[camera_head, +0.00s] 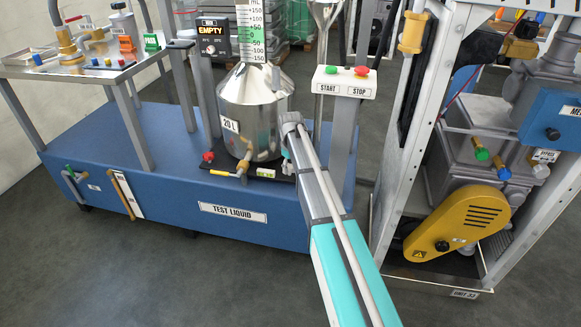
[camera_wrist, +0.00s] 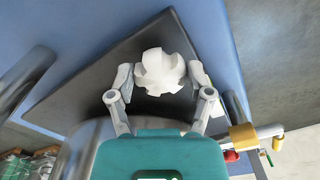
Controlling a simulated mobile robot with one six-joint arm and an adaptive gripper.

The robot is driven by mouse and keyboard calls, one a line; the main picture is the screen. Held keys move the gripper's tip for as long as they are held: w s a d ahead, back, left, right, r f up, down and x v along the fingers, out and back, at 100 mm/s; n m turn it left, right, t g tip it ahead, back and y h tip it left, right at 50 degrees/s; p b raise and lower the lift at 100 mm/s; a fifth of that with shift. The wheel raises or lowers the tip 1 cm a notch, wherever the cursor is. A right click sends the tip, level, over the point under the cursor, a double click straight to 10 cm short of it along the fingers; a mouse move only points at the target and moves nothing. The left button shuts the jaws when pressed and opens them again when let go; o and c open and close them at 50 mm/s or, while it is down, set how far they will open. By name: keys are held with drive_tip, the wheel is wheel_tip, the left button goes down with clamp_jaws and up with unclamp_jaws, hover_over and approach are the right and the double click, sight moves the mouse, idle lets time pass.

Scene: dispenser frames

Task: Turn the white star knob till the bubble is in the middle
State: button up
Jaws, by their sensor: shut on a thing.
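The white star knob (camera_wrist: 160,70) shows in the wrist view, above a dark plate (camera_wrist: 95,75). My gripper (camera_wrist: 161,80) is shut on it, one finger on each side. In the head view my arm hides the knob and most of my gripper. A small yellow-green vial (camera_head: 265,172), apparently the level, sits on the black plate (camera_head: 285,165) in front of the steel 20 L can (camera_head: 255,110). It is too small to tell where the bubble is.
A brass tap (camera_head: 243,166) juts from the can's base, and a red knob (camera_head: 208,156) is to its left. The blue TEST LIQUID base (camera_head: 170,190) carries the plate. A START/STOP box (camera_head: 345,82) stands behind, and a machine frame (camera_head: 410,150) is at the right.

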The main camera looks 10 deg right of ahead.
drive_tip(key=shift+d, duration=0.1)
drive_tip(key=o, duration=1.1)
drive_tip(key=shift+o, duration=0.2)
drive_tip(key=shift+m, duration=0.4)
